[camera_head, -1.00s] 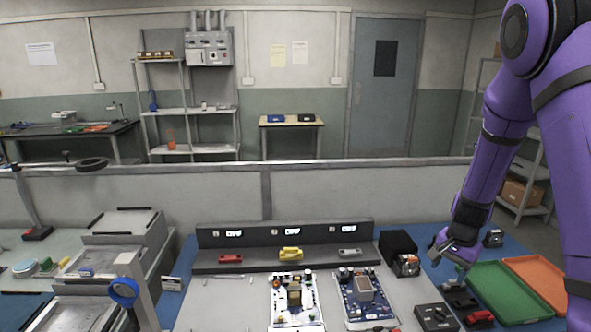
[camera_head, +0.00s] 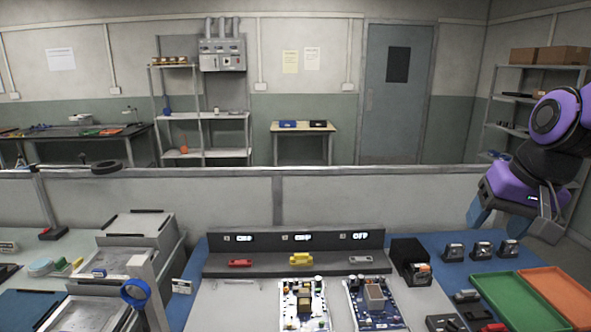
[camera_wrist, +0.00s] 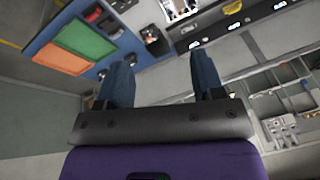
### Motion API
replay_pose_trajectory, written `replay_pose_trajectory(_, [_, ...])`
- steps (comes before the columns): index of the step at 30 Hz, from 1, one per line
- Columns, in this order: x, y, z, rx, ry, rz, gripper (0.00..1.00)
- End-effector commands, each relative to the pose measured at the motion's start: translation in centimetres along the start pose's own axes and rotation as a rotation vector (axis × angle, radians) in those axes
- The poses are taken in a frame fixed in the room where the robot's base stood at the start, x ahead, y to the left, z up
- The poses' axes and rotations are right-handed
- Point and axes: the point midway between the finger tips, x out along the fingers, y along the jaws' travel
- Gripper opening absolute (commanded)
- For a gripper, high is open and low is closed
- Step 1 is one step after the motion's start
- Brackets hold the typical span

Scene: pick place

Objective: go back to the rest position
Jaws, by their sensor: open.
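My gripper (camera_head: 508,217) is raised at the right of the head view, above the right end of the bench and clear of everything on it. In the wrist view my gripper (camera_wrist: 158,78) shows two blue fingers spread apart with nothing between them. My purple arm is folded at the right edge of the head view. A green tray (camera_head: 517,304) and an orange tray (camera_head: 560,292) lie below it on the blue mat (camera_head: 432,243).
Several small dark devices (camera_head: 481,250) stand in a row behind the trays. Two circuit boards (camera_head: 304,306) (camera_head: 375,303) lie on the bench. A grey panel (camera_head: 292,240) with red, yellow and grey items stands behind them. A black box (camera_head: 408,257) is beside it.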

Motion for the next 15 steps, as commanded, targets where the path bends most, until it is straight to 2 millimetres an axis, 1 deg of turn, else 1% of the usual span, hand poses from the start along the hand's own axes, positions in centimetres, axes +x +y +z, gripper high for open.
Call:
replay_pose_trajectory(1, [-1.2, -0.1, 1.0, -0.033, 0.022, 0.001, 0.62])
replay_pose_trajectory(6, [-4.2, -0.2, 4.5, -0.143, 0.075, 0.022, 0.62])
replay_pose_trajectory(9, [-5.5, -0.1, 6.3, -0.198, 0.104, 0.039, 0.62])
replay_pose_trajectory(12, [-6.5, 0.1, 7.8, -0.241, 0.127, 0.057, 0.62])
replay_pose_trajectory(15, [-7.0, 0.2, 8.7, -0.268, 0.142, 0.069, 0.62])
